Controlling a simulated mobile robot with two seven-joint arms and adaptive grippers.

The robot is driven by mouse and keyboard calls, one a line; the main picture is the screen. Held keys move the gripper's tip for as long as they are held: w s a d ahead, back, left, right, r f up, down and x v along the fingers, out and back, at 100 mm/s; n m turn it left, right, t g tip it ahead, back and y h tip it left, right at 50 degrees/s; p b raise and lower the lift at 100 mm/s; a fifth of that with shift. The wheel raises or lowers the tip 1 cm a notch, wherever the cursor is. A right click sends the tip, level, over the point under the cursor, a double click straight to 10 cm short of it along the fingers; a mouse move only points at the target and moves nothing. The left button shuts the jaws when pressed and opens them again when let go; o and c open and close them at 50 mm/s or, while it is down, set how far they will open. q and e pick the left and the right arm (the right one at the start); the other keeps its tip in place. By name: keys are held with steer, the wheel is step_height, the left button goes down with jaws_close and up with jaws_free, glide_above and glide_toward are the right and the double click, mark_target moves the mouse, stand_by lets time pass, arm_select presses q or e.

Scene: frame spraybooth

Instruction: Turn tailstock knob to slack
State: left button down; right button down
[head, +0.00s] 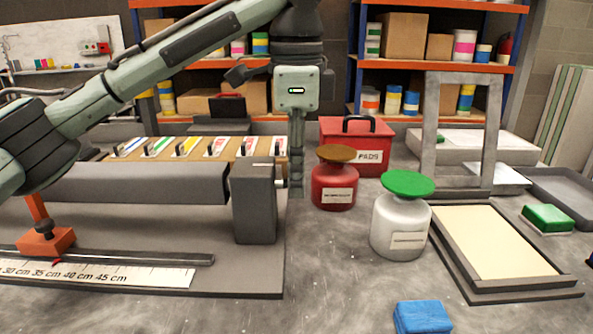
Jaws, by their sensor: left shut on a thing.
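The tailstock (254,215) is a dark grey block at the right end of a long dark grey cylinder (140,184), on a grey base plate. My left gripper (294,188) points straight down at the tailstock's right face. Its fingers are shut on the tailstock knob, which they almost wholly hide; only a small grey part shows between block and fingers. How far the knob is turned cannot be told. My right gripper is not in view.
A red canister (334,187) stands just right of the gripper, with a silver, green-topped canister (401,222) beyond it. A red PADS box (357,143) is behind. A blue block (422,317) lies in front. An orange clamp (46,240) sits by the ruler (95,274).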

arm_select(q)
steer(key=shift+s+t, duration=0.2)
steer(key=shift+t, duration=0.7)
steer(key=t, duration=0.2)
steer(key=shift+s+f+t, duration=0.1)
steer(key=shift+s+t, duration=0.15)
steer(key=shift+t, duration=0.45)
steer(key=shift+s+t+b, duration=0.1)
steer(key=shift+t+b, duration=0.25)
steer(key=shift+t, duration=0.55)
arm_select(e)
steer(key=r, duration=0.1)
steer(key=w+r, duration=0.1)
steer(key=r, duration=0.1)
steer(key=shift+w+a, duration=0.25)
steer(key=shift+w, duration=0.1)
